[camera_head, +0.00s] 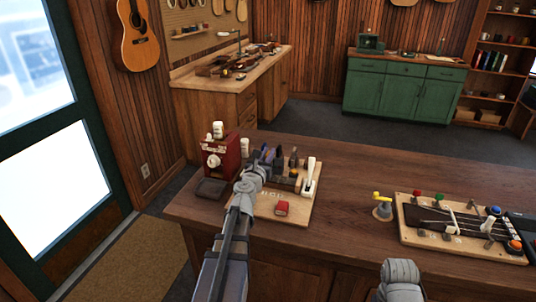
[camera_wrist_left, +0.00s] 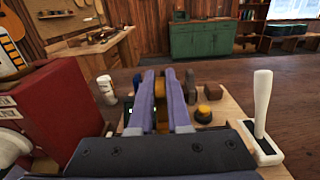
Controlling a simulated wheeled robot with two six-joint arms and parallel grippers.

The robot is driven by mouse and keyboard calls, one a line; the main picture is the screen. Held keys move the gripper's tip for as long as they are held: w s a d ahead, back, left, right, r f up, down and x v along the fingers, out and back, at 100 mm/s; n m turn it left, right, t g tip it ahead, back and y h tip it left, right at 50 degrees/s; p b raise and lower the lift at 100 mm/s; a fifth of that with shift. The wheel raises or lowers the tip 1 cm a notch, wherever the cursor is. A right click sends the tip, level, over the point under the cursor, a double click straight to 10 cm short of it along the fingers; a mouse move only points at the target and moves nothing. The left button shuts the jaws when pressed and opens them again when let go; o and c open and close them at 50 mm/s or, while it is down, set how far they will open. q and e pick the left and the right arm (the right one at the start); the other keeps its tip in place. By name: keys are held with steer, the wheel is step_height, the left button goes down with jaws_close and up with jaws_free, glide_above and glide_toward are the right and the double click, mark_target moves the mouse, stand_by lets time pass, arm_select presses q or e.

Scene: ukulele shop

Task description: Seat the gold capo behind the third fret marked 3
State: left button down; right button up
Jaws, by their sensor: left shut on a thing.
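My left gripper (camera_head: 268,155) is over the wooden tool board at the left of the bench. In the left wrist view its two blue-grey fingers (camera_wrist_left: 164,100) are shut on a narrow gold thing (camera_wrist_left: 160,106), which looks like the gold capo; the fingers hide most of it. The fretted neck (camera_head: 455,222) lies on a light wooden board (camera_head: 410,238) at the right of the bench, well away from this gripper. White pieces stand on it; I cannot read the fret numbers. My right gripper is not in view; only part of my right arm shows at the bottom.
A red box (camera_head: 221,160) stands left of the gripper.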

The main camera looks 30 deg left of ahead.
arm_select(q)
steer(key=shift+f+b, duration=1.95)
steer(key=shift+f, duration=0.35)
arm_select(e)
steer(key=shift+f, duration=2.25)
arm_select(q)
steer(key=shift+f+b, duration=0.55)
steer(key=shift+b, duration=0.05)
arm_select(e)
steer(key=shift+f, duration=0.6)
arm_select(q)
steer(key=c, duration=1.3)
jaws_free()
steer(key=shift+o, duration=0.7)
steer(key=shift+s, duration=0.15)
